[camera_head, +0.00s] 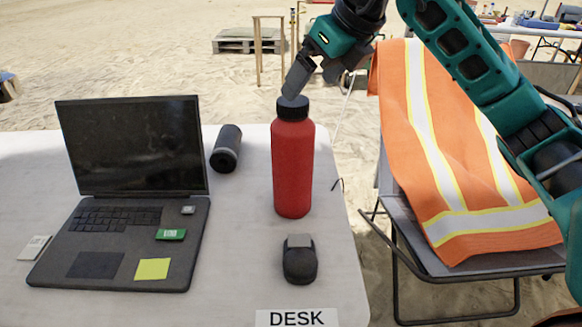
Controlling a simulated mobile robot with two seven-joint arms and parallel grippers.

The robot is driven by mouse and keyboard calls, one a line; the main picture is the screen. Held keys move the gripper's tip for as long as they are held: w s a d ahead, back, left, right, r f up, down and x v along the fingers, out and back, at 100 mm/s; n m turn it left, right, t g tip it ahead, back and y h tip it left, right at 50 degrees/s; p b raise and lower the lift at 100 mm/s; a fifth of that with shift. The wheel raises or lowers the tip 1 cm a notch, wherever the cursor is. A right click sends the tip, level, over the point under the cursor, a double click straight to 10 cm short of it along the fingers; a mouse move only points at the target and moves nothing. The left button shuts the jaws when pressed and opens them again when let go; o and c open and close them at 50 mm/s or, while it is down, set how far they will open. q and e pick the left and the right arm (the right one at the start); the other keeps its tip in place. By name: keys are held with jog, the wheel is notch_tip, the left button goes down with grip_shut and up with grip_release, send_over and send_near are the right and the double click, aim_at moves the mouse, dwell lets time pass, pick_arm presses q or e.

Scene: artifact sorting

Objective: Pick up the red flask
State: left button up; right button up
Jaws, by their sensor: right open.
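The red flask (293,168) stands upright on the white desk (240,270), near its right side, with a black cap on top. My right gripper (306,86) comes in from the upper right, tilted downward. Its fingers show just above and behind the flask's cap; one fingertip overlaps the cap in the picture, and I cannot tell whether they touch. The right gripper is open and holds nothing. My left gripper is not in the picture.
An open laptop (110,220) is on the left of the desk, with small cards on it. A black cylinder (226,149) lies left of the flask, and a dark mouse-like object (299,262) is in front. A chair with an orange vest (445,150) stands right.

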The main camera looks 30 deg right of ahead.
aim_at(293, 105)
jog(key=x, duration=0.8)
jog(key=shift+w+b, duration=0.35)
jog(key=shift+w, duration=0.05)
grip_shut()
dwell(0.5)
jog(key=shift+f, duration=0.1)
